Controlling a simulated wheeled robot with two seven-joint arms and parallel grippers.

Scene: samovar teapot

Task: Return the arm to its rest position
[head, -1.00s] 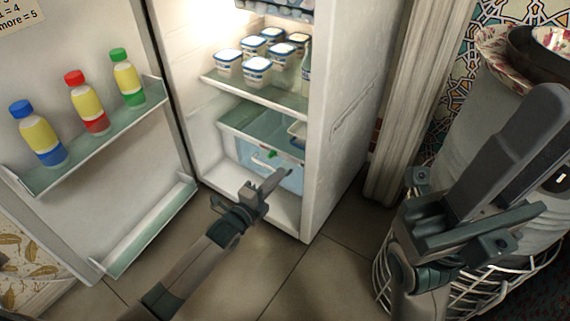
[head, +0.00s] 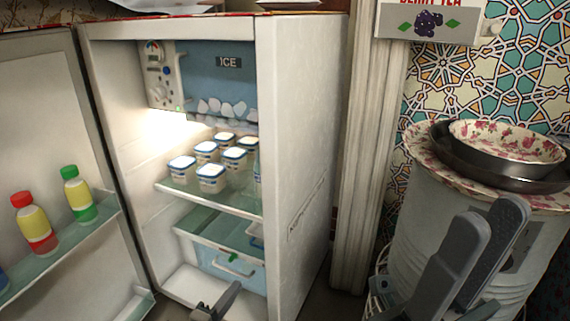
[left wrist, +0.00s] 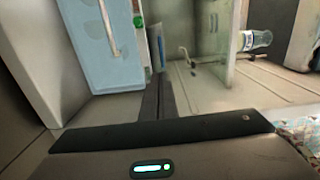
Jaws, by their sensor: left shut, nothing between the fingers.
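My left gripper (head: 216,304) is at the bottom edge of the head view, low in front of the open fridge (head: 300,150). Its fingers are together and empty. In the left wrist view its shut fingers (left wrist: 158,100) point forward, just right of the blue drawer (left wrist: 103,45). My left arm behind the gripper is out of the head view. My right gripper (head: 482,245) is at the lower right, its two fingers pointing up in front of a pale cylinder (head: 425,235).
The fridge door (head: 50,130) stands open at left, with bottles (head: 80,195) on its shelf. White tubs (head: 210,178) stand on a fridge shelf above a drawer (head: 222,265). Patterned bowls (head: 500,145) top the cylinder. In the left wrist view, a clear bottle (left wrist: 255,40) lies at right.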

